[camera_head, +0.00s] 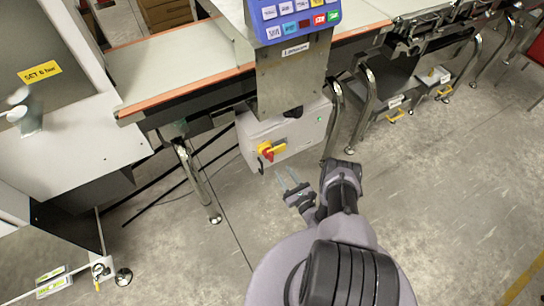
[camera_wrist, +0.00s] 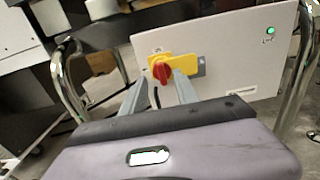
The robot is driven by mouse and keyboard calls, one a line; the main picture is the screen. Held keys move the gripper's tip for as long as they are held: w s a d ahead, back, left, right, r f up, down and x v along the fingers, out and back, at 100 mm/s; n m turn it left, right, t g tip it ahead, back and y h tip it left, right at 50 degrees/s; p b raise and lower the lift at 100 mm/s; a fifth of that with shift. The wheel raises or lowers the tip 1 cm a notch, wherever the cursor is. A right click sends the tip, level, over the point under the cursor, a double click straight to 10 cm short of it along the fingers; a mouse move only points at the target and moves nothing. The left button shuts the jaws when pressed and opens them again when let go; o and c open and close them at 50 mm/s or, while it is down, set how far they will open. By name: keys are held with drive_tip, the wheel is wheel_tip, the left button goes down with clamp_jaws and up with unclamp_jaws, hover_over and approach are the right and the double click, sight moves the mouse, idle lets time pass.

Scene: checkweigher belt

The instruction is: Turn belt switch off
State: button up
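The belt switch is a red knob on a yellow plate, mounted on the front of a grey-white control box (camera_head: 300,135). In the head view the switch (camera_head: 267,153) sits at the box's lower left. In the wrist view the red knob (camera_wrist: 162,73) shows ahead, between the tips of my two fingers. My gripper (camera_head: 286,178) is below and slightly right of the switch, with its fingers pointing toward the box. In the wrist view my gripper (camera_wrist: 159,82) is open, with nothing held. I cannot tell whether the fingertips touch the knob.
A green lamp (camera_wrist: 270,30) is lit on the box's upper right. The conveyor belt (camera_head: 180,65) runs above, with a blue keypad panel (camera_head: 295,18) over it. Chrome legs (camera_head: 195,180) stand on both sides of the box. The concrete floor below is mostly clear.

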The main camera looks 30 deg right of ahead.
sight(272, 157)
drive_tip(key=w+b, duration=0.1)
drive_tip(key=w, duration=0.7)
drive_tip(key=shift+a+f+b, duration=0.15)
drive_tip(key=shift+b, duration=0.2)
drive_tip(key=shift+w, duration=0.65)
drive_tip(key=shift+c, duration=0.5)
clamp_jaws()
